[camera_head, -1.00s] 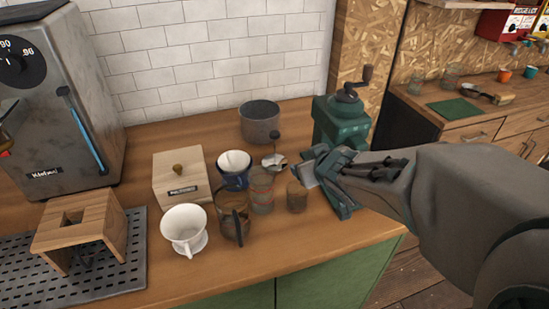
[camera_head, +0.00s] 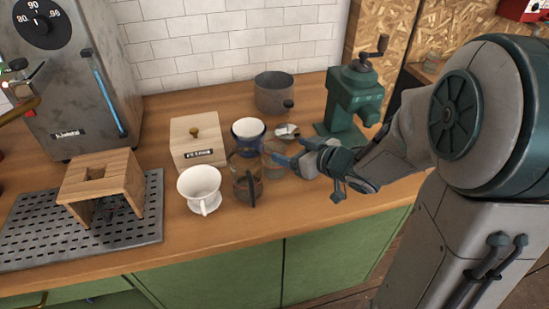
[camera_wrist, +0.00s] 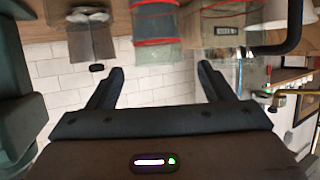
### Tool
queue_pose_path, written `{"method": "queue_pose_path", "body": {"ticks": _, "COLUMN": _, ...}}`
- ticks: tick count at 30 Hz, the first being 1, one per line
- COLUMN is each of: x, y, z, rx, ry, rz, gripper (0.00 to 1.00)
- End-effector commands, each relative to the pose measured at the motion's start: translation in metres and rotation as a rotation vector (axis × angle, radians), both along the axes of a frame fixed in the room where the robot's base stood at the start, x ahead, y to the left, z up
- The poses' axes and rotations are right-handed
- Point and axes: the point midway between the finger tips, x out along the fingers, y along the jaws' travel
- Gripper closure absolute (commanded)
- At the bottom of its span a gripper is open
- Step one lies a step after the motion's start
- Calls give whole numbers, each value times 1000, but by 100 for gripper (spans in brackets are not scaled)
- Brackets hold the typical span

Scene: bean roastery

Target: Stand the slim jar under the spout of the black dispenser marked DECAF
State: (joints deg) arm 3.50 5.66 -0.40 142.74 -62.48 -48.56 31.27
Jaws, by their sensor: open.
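A slim clear glass jar (camera_head: 275,160) stands on the wooden counter; its red bands show in the wrist view (camera_wrist: 155,24). I take it for the slim jar. My gripper (camera_head: 303,160) is open, close to the jar's right side in the head view. In the wrist view its two fingers (camera_wrist: 161,72) are apart, with the jar ahead between their lines and nothing clearly held. My gripper and wrist hide part of the counter right of the jar. I see no black dispenser or DECAF mark.
A green grinder (camera_head: 352,100) and grey pot (camera_head: 273,93) stand behind. A red dispenser (camera_head: 537,9) shows at the far upper right. The counter's front strip is clear.

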Motion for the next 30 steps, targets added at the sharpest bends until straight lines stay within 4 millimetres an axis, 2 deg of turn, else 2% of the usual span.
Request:
{"method": "queue_pose_path", "body": {"ticks": 3, "x": 13, "y": 12, "z": -9, "rx": -1, "ry": 1, "rz": 2, "gripper": 26}}
{"method": "queue_pose_path", "body": {"ticks": 11, "x": 24, "y": 23, "z": -13, "rx": 0, "ry": 0, "rz": 4, "gripper": 26}}
{"method": "queue_pose_path", "body": {"ticks": 21, "x": 54, "y": 48, "z": -28, "rx": -1, "ry": 1, "rz": 5, "gripper": 26}}
{"method": "queue_pose_path", "body": {"ticks": 30, "x": 58, "y": 51, "z": -30, "rx": 0, "ry": -1, "rz": 4, "gripper": 26}}
